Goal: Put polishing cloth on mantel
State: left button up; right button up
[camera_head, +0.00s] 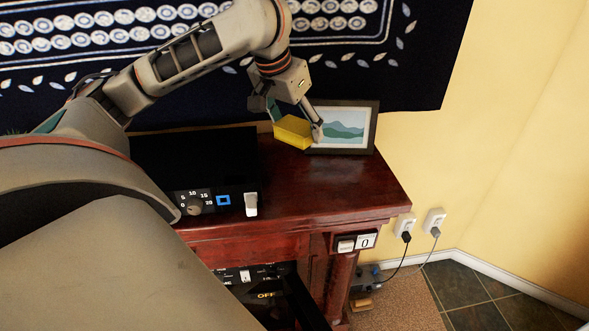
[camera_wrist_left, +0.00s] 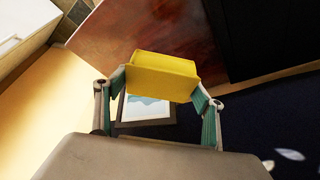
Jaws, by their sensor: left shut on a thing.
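The polishing cloth is a folded yellow block (camera_head: 294,131), seen near the right end of the mantel in the head view. My left gripper (camera_head: 293,120) is shut on it. In the left wrist view the yellow cloth (camera_wrist_left: 161,76) sits between the two fingers of my left gripper (camera_wrist_left: 160,90). The mantel (camera_head: 340,190) is a dark red-brown wooden top, and it also shows in the left wrist view (camera_wrist_left: 150,30). The cloth is over the mantel top, in front of the picture frame; I cannot tell whether it touches the wood. My right gripper is not in view.
A framed landscape picture (camera_head: 345,128) stands at the back right of the mantel. A black box with a dial (camera_head: 196,205) takes up the left part. The mantel's front right is clear. A dark patterned cloth (camera_head: 400,70) hangs behind. Two plugs (camera_head: 433,222) sit in the wall.

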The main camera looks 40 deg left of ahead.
aim_at(299, 178)
pick_arm(q)
notch_tip(299, 178, down, 13)
jog(key=shift+r, duration=0.1)
dwell(0.5)
jog(key=shift+f, duration=0.2)
jog(key=o, duration=1.1)
jog(key=shift+c, duration=0.2)
jog(key=shift+r, duration=0.1)
jog(key=shift+r, duration=0.2)
jog(key=v, duration=1.1)
jog(key=shift+s+r, duration=0.15)
jog(key=shift+r, duration=0.25)
